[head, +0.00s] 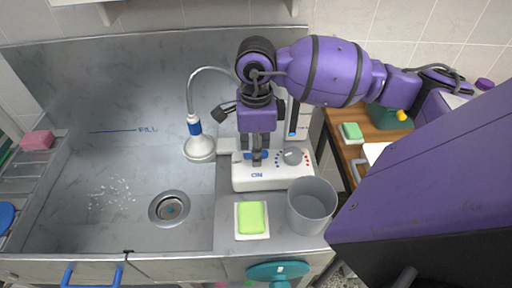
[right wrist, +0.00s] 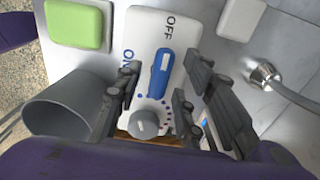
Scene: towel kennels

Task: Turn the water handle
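The blue water handle (right wrist: 161,72) sits on a white control panel (right wrist: 143,25) and its long end points toward the OFF label in the right wrist view. In the head view my right gripper (head: 257,160) points down over the panel (head: 262,182) and partly hides the handle. A grey round knob (right wrist: 145,123) with blue and red dots is beside the handle. My left gripper is not in view.
The metal sink (head: 120,165) has a drain (head: 169,208).

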